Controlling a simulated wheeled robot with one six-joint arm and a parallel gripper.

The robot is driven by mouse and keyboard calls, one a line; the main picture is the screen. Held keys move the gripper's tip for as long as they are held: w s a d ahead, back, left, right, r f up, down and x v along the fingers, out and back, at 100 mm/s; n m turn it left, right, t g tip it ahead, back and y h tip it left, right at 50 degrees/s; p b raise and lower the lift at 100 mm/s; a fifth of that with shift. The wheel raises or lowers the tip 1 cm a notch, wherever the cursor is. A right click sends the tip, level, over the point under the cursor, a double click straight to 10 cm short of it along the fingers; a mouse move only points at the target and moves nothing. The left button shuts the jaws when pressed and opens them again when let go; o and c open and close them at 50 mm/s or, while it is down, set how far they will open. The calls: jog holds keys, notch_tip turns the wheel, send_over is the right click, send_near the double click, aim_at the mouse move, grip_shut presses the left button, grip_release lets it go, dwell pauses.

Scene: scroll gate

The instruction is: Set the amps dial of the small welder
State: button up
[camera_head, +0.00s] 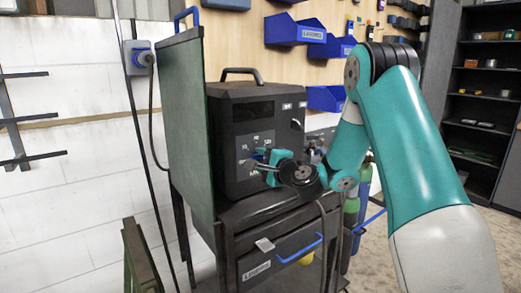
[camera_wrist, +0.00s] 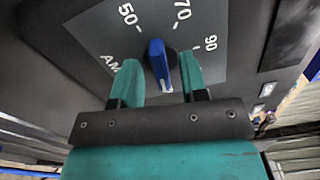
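The small welder (camera_head: 228,115) is a black box with a top handle, standing on a dark cart. In the wrist view its grey dial plate (camera_wrist: 215,42) shows the marks 50, 70 and 90 and part of the word AMPS. The amps dial (camera_wrist: 157,55) is a blue knob with a white mark at its near end. My gripper (camera_wrist: 160,70) has its two teal fingers on either side of the knob, with a gap visible on both sides. In the head view my gripper (camera_head: 257,160) is at the welder's front and largely hides the dial.
A green panel (camera_head: 186,130) stands close along the welder's left side. The cart (camera_head: 262,215) has a drawer with a blue handle (camera_head: 300,250). Gas cylinders (camera_head: 364,180) stand right of the cart, behind my arm. Blue bins (camera_head: 295,30) hang on the back wall.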

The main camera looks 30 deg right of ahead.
jog(key=shift+w, duration=0.5)
jog(key=shift+c, duration=0.2)
grip_shut()
